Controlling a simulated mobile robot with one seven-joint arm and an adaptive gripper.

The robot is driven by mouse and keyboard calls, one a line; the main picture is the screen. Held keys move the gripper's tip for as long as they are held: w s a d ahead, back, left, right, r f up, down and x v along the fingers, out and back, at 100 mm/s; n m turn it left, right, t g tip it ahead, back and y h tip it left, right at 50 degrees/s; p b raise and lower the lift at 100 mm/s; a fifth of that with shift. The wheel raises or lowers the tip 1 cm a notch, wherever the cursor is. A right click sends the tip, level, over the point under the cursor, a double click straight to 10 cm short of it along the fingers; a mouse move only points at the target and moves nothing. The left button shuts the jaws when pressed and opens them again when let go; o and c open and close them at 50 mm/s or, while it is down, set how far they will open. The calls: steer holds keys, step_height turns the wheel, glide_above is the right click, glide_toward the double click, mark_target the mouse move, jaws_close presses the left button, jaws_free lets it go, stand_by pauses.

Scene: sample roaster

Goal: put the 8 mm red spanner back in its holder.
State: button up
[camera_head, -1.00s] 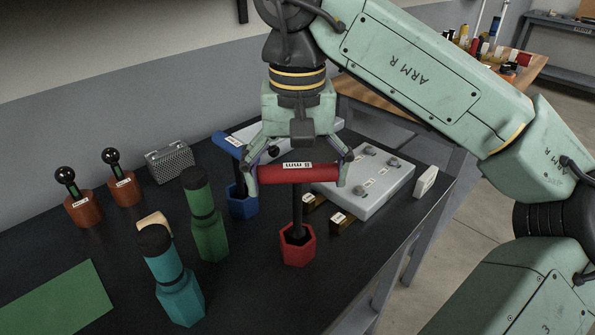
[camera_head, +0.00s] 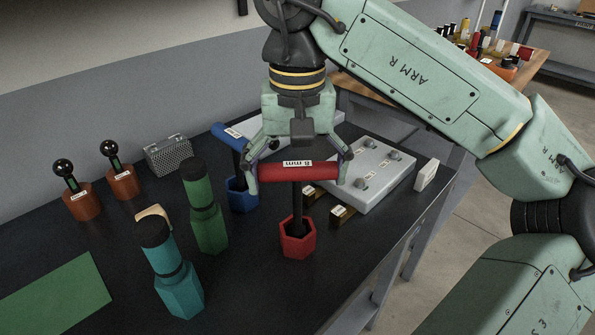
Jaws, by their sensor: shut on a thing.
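The 8 mm red spanner has a red T-handle (camera_head: 298,172) with an "8 mm" label and a dark shaft (camera_head: 297,205). My gripper (camera_head: 299,170) is shut on the red handle from above, with a finger near each end. The spanner stands roughly upright over the red hexagonal holder (camera_head: 297,241). The lower end of the shaft reaches into the holder's opening. How deep it sits, and whether it touches the bottom, is hidden.
A blue-handled spanner (camera_head: 229,138) stands in a blue holder (camera_head: 241,197) just left. Green (camera_head: 206,215) and teal (camera_head: 172,270) cylinders stand further left. A grey panel (camera_head: 376,178) and small brown blocks (camera_head: 343,216) lie right. The dark bench (camera_head: 250,300) is bare in front.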

steer(key=shift+f+b, duration=0.5)
steer(key=shift+f, duration=0.45)
steer(key=o, duration=1.4)
step_height(320, 180, up, 8)
steer(key=shift+f, duration=0.2)
